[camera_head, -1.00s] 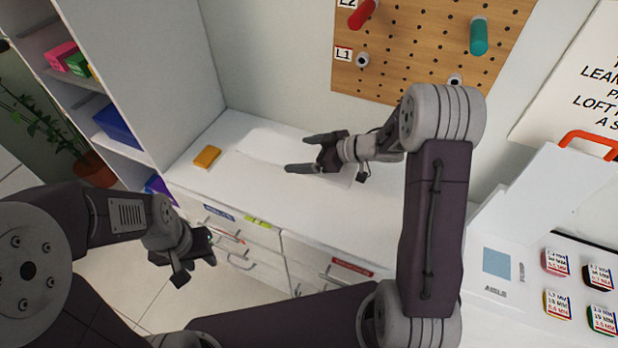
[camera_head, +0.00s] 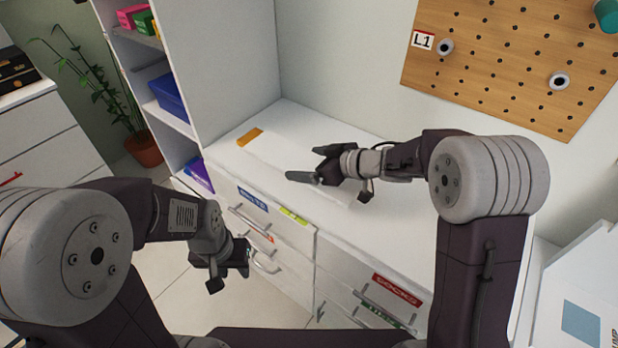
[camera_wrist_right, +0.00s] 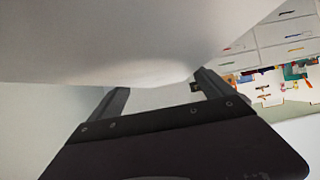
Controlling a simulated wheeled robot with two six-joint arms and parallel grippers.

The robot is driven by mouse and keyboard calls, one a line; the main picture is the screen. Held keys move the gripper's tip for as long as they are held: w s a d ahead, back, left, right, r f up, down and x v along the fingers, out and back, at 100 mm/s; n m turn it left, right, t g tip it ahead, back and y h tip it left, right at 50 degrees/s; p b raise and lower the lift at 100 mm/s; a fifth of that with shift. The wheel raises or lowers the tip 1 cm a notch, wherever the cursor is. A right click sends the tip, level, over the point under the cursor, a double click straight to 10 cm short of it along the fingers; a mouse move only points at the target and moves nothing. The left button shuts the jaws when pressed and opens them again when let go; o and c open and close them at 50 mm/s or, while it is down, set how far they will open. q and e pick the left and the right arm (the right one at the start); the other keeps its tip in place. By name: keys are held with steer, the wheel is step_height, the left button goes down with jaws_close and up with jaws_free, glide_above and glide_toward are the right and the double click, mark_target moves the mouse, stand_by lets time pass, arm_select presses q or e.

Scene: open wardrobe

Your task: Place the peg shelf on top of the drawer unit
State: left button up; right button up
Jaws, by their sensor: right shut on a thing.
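The drawer unit (camera_head: 405,228) is white, with a flat top and labelled drawer fronts. My right gripper (camera_head: 312,164) is over the middle of its top, shut on a pale flat panel that looks like the peg shelf (camera_head: 280,153). The panel's white edges blend into the white top, so I cannot tell whether it touches it. In the right wrist view, the white panel (camera_wrist_right: 90,40) fills the upper left beyond the gripper (camera_wrist_right: 160,85). My left gripper (camera_head: 242,264) hangs in front of the drawers, and its finger gap is unclear.
A small orange-yellow block (camera_head: 250,137) lies at the back left of the top. A tall white shelf unit with a blue bin (camera_head: 168,96) stands to the left. A pegboard (camera_head: 500,60) hangs on the wall above right. The top's right part is clear.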

step_height(320, 180, down, 4)
steer(key=b, duration=0.2)
steer(key=shift+f+b, duration=0.1)
steer(key=shift+b, duration=0.3)
steer(key=shift+f, duration=0.5)
steer(key=o, duration=1.3)
